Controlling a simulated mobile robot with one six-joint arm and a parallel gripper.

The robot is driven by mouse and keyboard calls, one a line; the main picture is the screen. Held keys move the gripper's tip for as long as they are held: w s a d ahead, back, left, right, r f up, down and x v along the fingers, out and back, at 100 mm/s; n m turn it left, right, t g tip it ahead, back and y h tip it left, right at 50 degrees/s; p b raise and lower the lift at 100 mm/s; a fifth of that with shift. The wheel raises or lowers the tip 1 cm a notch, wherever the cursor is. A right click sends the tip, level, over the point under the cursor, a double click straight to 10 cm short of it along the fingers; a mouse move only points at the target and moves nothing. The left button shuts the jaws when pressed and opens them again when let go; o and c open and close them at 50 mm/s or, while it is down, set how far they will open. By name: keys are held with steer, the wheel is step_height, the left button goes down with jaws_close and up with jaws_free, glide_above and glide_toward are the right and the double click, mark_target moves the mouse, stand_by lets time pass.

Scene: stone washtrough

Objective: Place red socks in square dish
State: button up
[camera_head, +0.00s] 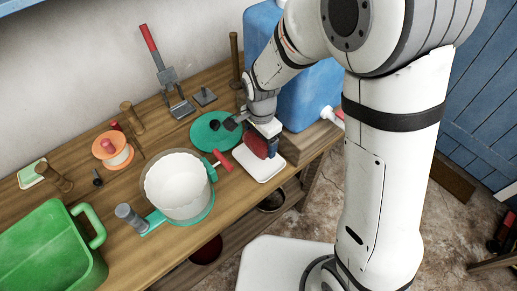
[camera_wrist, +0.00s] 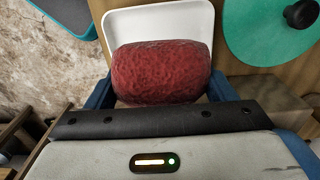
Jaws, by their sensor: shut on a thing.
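The red socks (camera_head: 257,146), a rolled dark red bundle, also show in the wrist view (camera_wrist: 162,72). My gripper (camera_head: 262,143) is shut on them, with a blue finger at each side of the bundle in the wrist view. The white square dish (camera_head: 262,171) lies on the wooden bench near its front edge. In the wrist view the dish (camera_wrist: 160,18) shows behind the socks, which cover much of it. The socks are over the dish; I cannot tell whether they touch it.
A teal round lid (camera_head: 205,132) lies just left of the dish. A blue container (camera_head: 312,88) stands behind and to the right. A white pot (camera_head: 178,188) and a small red-handled item (camera_head: 221,159) are to the left. A green tub (camera_head: 48,250) is farther left.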

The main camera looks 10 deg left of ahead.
mark_target(260, 160)
step_height(260, 160, down, 6)
steer(key=shift+f, duration=0.25)
steer(key=shift+f, duration=0.1)
steer(key=shift+f, duration=0.15)
steer(key=o, duration=1)
step_height(260, 160, up, 13)
steer(key=shift+f, duration=0.2)
